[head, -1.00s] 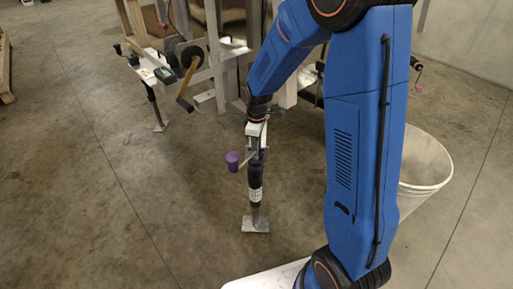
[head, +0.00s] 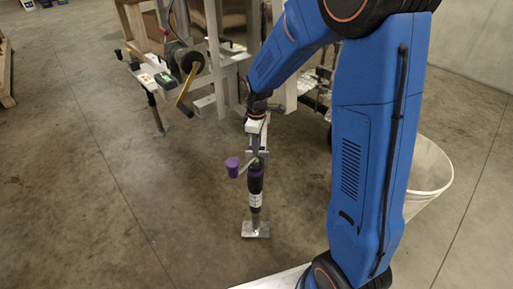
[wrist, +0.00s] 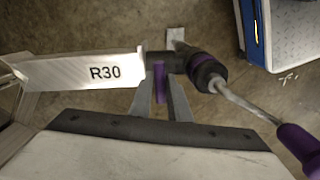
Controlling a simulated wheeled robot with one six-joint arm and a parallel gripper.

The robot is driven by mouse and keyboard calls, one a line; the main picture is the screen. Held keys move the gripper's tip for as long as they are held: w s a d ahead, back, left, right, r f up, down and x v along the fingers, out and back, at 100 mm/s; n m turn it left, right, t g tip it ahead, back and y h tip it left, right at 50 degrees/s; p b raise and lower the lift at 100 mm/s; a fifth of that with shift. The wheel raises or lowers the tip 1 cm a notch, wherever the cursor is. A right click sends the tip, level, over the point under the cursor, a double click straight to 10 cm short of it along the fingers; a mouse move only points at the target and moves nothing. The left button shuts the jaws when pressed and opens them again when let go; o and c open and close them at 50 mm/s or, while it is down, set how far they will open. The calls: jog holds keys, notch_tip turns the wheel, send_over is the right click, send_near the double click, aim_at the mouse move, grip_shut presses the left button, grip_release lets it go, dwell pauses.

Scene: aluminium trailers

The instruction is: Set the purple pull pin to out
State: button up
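The purple pull pin (wrist: 159,82) shows in the wrist view as a small purple bar beside the dark jack mount, at the right end of the bar marked R30 (wrist: 80,72). My gripper (wrist: 160,92) has one grey finger on each side of the pin, with narrow gaps; it looks open, and I see no clear contact. In the head view my gripper is down at the top of the jack (head: 256,185), where the pin is hidden. The jack's crank ends in a purple knob (head: 232,167), also seen in the wrist view (wrist: 297,145).
The trailer frame (head: 215,70) stands behind the jack. Another jack (head: 155,112) stands at the left. A white bucket (head: 430,178) is at the right, partly behind my arm. The concrete floor at front left is clear.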

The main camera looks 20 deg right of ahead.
jog(key=shift+o, duration=1.2)
jog(key=shift+r, duration=0.15)
notch_tip(320, 180, up, 18)
jog(key=shift+f, duration=0.25)
jog(key=s+d+r+m+t, duration=0.1)
jog(key=s+d+r+m, duration=0.15)
jog(key=s, duration=0.55)
jog(key=s+d+r+m+t, duration=0.1)
jog(key=s+d+r+m, duration=0.15)
jog(key=s, duration=0.55)
jog(key=s+d+f+m+t, duration=0.1)
jog(key=s+m, duration=0.2)
jog(key=s, duration=0.4)
jog(key=s+d+f+m+t, duration=0.1)
jog(key=s+f+m, duration=0.1)
jog(key=s, duration=0.5)
jog(key=shift+s+d+m+t, duration=0.3)
jog(key=shift+m+t, duration=0.1)
jog(key=shift+m, duration=0.5)
